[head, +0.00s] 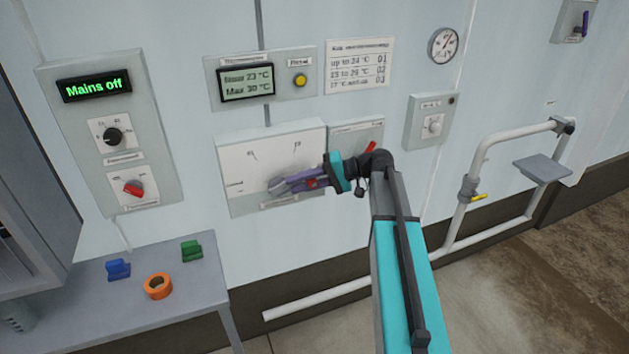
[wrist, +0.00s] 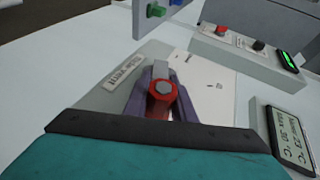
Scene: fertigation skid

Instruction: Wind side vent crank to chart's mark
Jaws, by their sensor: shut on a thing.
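The vent crank's white dial panel (head: 240,165) is on the wall, with small marks along its face and a word at lower left that looks like "Closed". My gripper (head: 300,181) reaches in from the right, its purple fingers shut around the crank's red knob (head: 312,183). The grey crank hub (head: 277,186) shows just left of the fingers; the fingers hide much of the crank arm. In the wrist view the red knob (wrist: 162,96) sits between both fingers. The chart (head: 359,66) lists temperature ranges beside 01, 02 and 03.
A panel with a red lever (head: 370,148) is close behind my gripper. A "Mains off" box (head: 112,125) is at left. A shelf (head: 205,285) holds blue and green pieces and an orange ring (head: 158,286). White pipes (head: 475,190) are at right.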

